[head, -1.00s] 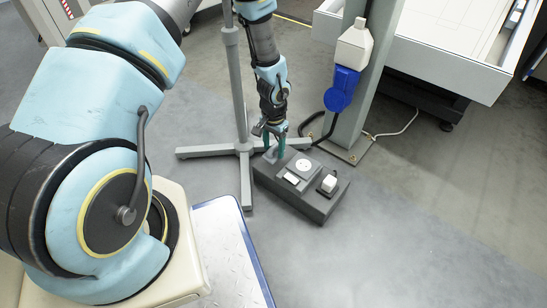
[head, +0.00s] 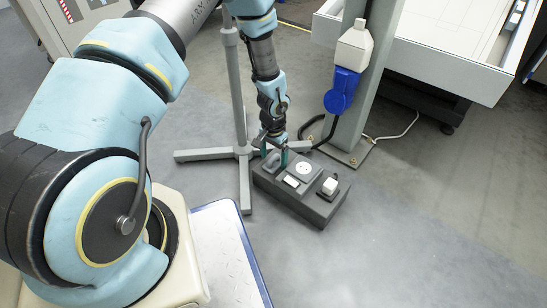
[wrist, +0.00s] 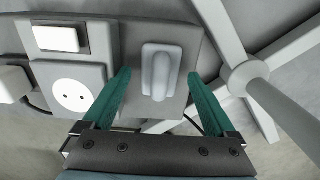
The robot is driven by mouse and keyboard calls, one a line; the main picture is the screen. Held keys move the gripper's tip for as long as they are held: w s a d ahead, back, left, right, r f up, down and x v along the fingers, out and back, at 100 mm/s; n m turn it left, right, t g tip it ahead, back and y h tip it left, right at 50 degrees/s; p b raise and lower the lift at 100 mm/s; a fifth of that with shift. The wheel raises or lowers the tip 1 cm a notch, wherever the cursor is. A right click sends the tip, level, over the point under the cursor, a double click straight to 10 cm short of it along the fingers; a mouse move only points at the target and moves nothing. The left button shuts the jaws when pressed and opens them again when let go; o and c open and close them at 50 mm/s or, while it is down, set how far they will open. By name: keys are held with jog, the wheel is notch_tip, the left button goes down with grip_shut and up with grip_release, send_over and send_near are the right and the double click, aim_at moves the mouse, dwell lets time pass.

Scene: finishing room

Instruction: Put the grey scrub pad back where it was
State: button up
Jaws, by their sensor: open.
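The grey scrub pad (wrist: 161,70) has a raised rounded handle and rests on one end of a dark grey box (head: 318,206). In the head view the pad (head: 272,163) is small and partly covered by a finger. My gripper (wrist: 158,75) has two teal fingers, spread open, one on each side of the pad in the wrist view. Gaps show between both fingers and the pad there, and nothing is held. In the head view my gripper (head: 274,155) is just over the pad's end of the box. The exact height of the fingertips over the box is unclear.
On the box are a round white socket (wrist: 71,88), a white rocker switch (wrist: 57,38) and a white block-like fitting (head: 329,186). A grey stand (head: 242,150) with splayed feet is close on the left. A column (head: 353,110) with a blue connector (head: 341,90) rises behind.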

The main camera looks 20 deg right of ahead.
aim_at(274, 157)
notch_tip(274, 157, up, 12)
jog(key=p, duration=0.5)
jog(key=w+a+r+n, duration=0.3)
jog(key=w+a+r, duration=0.1)
jog(key=a+r, duration=0.55)
jog(key=s+a+r+n, duration=0.4)
jog(key=a+r, duration=0.4)
jog(key=a, duration=0.2)
jog(key=s+a+r+n+t, duration=0.1)
jog(key=s+a+r+n, duration=0.3)
jog(key=a+r, duration=0.5)
jog(key=shift+a+r+t, duration=0.2)
jog(key=shift+a+t, duration=0.1)
jog(key=shift+a, duration=0.55)
notch_tip(274, 157, up, 42)
jog(key=p, duration=4.2)
jog(key=shift+r, duration=0.15)
